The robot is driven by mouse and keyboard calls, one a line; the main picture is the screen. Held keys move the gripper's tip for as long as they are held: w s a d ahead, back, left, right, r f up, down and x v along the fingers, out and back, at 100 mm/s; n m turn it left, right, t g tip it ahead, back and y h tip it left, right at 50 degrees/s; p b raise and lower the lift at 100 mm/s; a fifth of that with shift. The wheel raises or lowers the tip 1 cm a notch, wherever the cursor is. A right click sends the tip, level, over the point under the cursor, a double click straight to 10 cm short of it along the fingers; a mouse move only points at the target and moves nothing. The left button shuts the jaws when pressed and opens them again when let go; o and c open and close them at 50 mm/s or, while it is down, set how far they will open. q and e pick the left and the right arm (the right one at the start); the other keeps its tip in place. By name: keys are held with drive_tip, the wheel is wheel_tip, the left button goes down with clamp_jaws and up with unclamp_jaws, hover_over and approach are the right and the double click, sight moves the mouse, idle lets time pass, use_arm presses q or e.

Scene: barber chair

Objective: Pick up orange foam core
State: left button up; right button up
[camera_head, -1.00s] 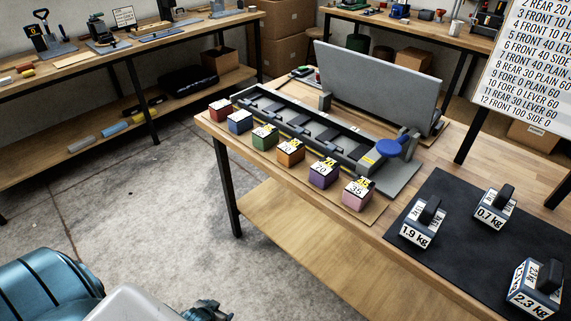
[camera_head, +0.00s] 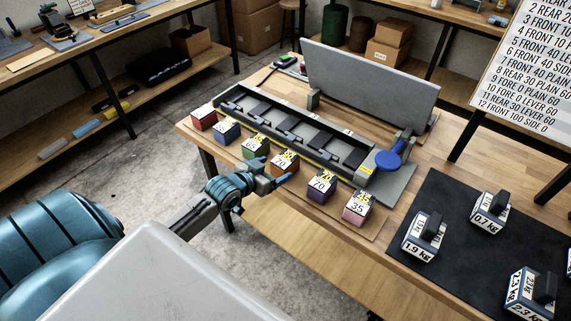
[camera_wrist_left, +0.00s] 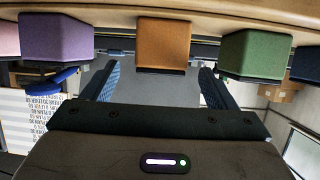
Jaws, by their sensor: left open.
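The orange foam core (camera_head: 284,162) is a small cube with a numbered top label, standing in a row of coloured cubes along the table's front edge. In the left wrist view the orange cube (camera_wrist_left: 165,45) shows upside down, near the middle, ahead of the fingers. My left gripper (camera_head: 277,180) is open and empty just in front of the orange cube, at about table-edge height, and hides part of its front face. In the left wrist view the two fingers (camera_wrist_left: 157,84) stand apart on either side of the cube's line. My right gripper is not in view.
Green (camera_head: 255,145) and purple (camera_head: 321,186) cubes stand close on either side. Behind them lies a long black slotted fixture (camera_head: 300,130) with a blue knob (camera_head: 388,160) and a grey upright panel (camera_head: 370,80). Weights (camera_head: 425,236) stand on a black mat at the right.

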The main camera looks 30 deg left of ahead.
sight(280, 165)
use_arm(q)
drive_tip(key=shift+w+f, duration=0.25)
drive_tip(key=shift+w, duration=0.4)
drive_tip(key=shift+w+d+p, duration=0.1)
drive_tip(key=shift+w+p, duration=0.25)
drive_tip(key=p+x, duration=0.1)
drive_tip(key=x, duration=0.2)
drive_tip(key=shift+w, duration=0.15)
drive_tip(key=shift+w+f, duration=0.25)
drive_tip(key=shift+w, duration=0.2)
drive_tip(key=shift+s, duration=0.1)
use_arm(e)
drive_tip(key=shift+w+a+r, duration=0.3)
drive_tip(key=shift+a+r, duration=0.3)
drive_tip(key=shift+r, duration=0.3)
use_arm(q)
drive_tip(key=c, duration=1.1)
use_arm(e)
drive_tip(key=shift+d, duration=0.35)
